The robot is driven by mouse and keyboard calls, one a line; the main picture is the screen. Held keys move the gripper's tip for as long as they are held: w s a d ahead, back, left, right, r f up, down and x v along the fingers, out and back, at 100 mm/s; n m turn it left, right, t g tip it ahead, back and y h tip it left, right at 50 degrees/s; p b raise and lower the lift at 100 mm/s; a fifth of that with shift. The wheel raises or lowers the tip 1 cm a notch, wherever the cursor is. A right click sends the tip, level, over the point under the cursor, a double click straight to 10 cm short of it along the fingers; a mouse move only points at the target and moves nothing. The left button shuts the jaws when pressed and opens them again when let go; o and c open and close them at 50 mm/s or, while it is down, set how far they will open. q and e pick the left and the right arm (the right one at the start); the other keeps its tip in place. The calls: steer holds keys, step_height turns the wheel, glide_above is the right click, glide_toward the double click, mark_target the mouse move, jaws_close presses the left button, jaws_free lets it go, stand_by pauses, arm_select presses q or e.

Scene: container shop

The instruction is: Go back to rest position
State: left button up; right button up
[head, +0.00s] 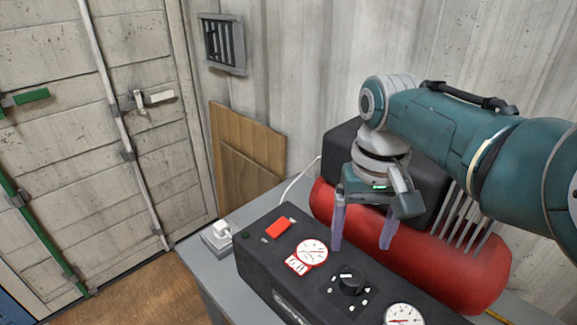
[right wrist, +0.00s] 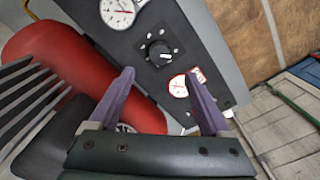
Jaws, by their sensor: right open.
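My right gripper (head: 363,232) hangs over the compressor, its two purple fingers spread apart with nothing between them. In the right wrist view the open fingers (right wrist: 165,100) point toward the black control panel (right wrist: 140,45). In the head view the panel (head: 268,262) carries a red switch (head: 279,228), a black knob (head: 350,282) and round gauges, one of them red-rimmed (head: 312,252). The red tank (head: 455,265) lies behind the panel and the gripper. My left gripper is in neither view.
The compressor stands on a grey table (head: 200,270). A white socket box (head: 216,236) with a plug sits at the table's left. Wooden boards (head: 245,150) lean on the corrugated wall. Container doors (head: 90,130) and open floor (head: 135,295) lie to the left.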

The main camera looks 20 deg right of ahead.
steer(key=shift+r, duration=0.1)
stand_by(0.3)
steer(key=s+d+f+n+t+h, duration=0.1)
steer(key=s+f+n, duration=0.1)
steer(key=s, duration=0.6)
steer(key=s+a+r+n+t+y, duration=0.1)
steer(key=s+a+r+n, duration=0.1)
steer(key=s+a+r, duration=0.3)
steer(key=s+a+r+n+t, duration=0.1)
steer(key=s+r+n, duration=0.15)
steer(key=s, duration=0.45)
step_height(320, 180, up, 26)
steer(key=p, duration=2.5)
steer(key=shift+s+a+r+t+p, duration=0.25)
steer(key=shift+s+a+t+p, duration=0.05)
steer(key=shift+s+a+p, duration=0.1)
